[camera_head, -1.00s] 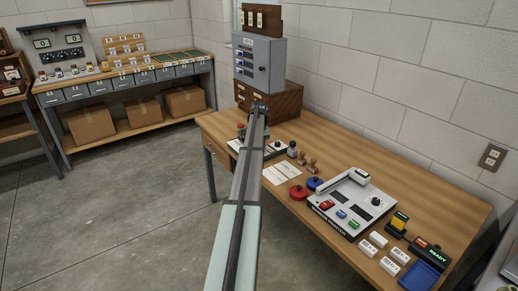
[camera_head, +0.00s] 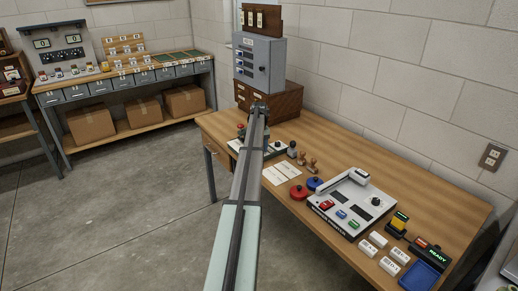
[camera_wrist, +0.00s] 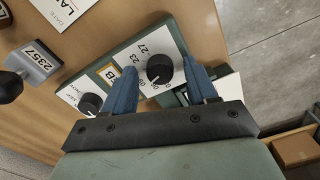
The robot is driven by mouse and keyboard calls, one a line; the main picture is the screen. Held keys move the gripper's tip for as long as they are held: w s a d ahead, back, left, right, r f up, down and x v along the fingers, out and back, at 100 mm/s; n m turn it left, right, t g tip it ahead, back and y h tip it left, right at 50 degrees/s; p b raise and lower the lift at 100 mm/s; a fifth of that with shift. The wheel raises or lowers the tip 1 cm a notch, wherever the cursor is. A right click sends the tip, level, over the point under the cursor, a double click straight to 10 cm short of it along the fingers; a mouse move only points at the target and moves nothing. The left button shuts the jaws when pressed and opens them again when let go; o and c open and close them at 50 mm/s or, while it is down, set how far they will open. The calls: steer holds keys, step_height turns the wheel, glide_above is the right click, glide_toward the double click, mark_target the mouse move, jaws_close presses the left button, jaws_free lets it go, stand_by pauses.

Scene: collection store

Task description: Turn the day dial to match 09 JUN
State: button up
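I cannot tell the knob's exact setting. In the head view my arm partly hides this dial unit (camera_head: 273,150).
In the head view a grey cabinet (camera_head: 258,63) stands behind.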

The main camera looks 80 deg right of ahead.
step_height(320, 180, up, 14)
stand_by(0.8)
steer(key=shift+f, duration=0.1)
stand_by(0.5)
